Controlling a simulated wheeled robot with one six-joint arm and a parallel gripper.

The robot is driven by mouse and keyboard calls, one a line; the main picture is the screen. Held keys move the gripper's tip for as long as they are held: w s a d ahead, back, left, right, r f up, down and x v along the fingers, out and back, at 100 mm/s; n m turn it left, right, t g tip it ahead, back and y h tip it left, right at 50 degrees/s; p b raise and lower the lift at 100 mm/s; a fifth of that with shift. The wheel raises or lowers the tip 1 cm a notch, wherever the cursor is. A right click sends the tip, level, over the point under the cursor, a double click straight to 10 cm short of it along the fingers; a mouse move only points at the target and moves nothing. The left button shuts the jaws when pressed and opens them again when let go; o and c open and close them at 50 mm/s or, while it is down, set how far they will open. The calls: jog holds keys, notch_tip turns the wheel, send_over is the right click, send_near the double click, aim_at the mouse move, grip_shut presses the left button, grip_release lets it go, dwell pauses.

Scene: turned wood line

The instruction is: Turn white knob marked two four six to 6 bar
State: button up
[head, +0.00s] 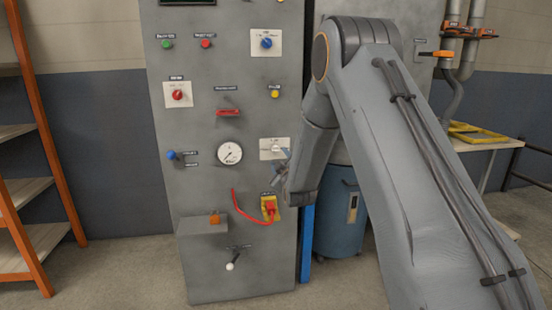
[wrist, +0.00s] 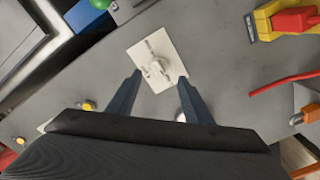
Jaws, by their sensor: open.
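The white knob (head: 276,149) sits on a pale square plate on the right side of the grey panel. In the wrist view the knob (wrist: 157,70) is on its plate (wrist: 146,51), ahead of my gripper and roughly centred between the fingers. My gripper (wrist: 157,92) is open, with a finger on each side and nothing between them. I cannot tell how far the fingertips are from the knob. In the head view my gripper (head: 281,165) is close to the panel beside the knob. The knob's markings are too small to read.
A round gauge (head: 229,153) is left of the knob. A yellow and red switch (head: 269,207) with a red cable (head: 245,212) is below it. A blue knob (head: 267,43) and a yellow button (head: 275,94) are above. A blue drum (head: 340,215) stands right of the panel.

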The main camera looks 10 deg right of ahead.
aim_at(276, 152)
jog(key=w, duration=0.7)
jog(key=shift+w, duration=0.35)
jog(key=c, duration=1.1)
